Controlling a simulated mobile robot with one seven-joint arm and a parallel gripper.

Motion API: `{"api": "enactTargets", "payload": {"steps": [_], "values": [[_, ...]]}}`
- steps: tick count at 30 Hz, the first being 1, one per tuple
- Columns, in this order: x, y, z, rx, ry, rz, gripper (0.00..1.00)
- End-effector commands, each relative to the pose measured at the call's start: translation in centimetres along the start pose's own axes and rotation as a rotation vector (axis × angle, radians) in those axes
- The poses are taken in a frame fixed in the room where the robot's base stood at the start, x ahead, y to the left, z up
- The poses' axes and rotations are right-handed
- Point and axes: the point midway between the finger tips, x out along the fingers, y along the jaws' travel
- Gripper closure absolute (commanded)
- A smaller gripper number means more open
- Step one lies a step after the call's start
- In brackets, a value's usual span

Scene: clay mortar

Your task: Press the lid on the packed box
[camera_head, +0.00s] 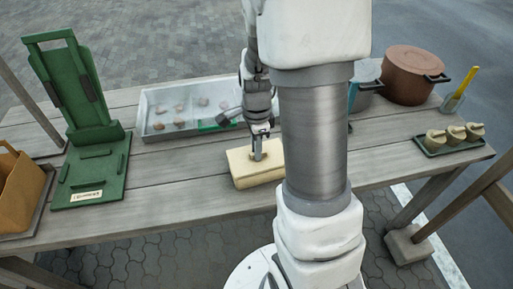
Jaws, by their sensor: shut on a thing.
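A pale cream box (250,182) sits on the wooden table near its front edge, at the middle of the view. Its pale lid (240,157) appears to lie on top of it, and I cannot make out a gap between them. My gripper (258,157) points down at the top of the box and is shut on the lid, at the middle of its top. My arm stands in front of the right end of the box. The inside of the box is hidden.
A shallow tray (146,112) with several small pieces stands behind the box. A green stand (112,189) and a tan container (20,195) are at the left. A brown pot (408,72) and a dark tray (428,150) with small pale pots are at the right.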

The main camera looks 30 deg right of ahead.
Motion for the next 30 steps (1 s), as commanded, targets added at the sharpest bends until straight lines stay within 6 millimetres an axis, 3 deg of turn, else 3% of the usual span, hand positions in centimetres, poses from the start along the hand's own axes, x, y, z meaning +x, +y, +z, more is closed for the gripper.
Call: {"api": "enactTargets", "payload": {"steps": [30], "values": [[0.63, -0.01, 0.02, 0.0, 0.0, 0.0, 1.0]]}}
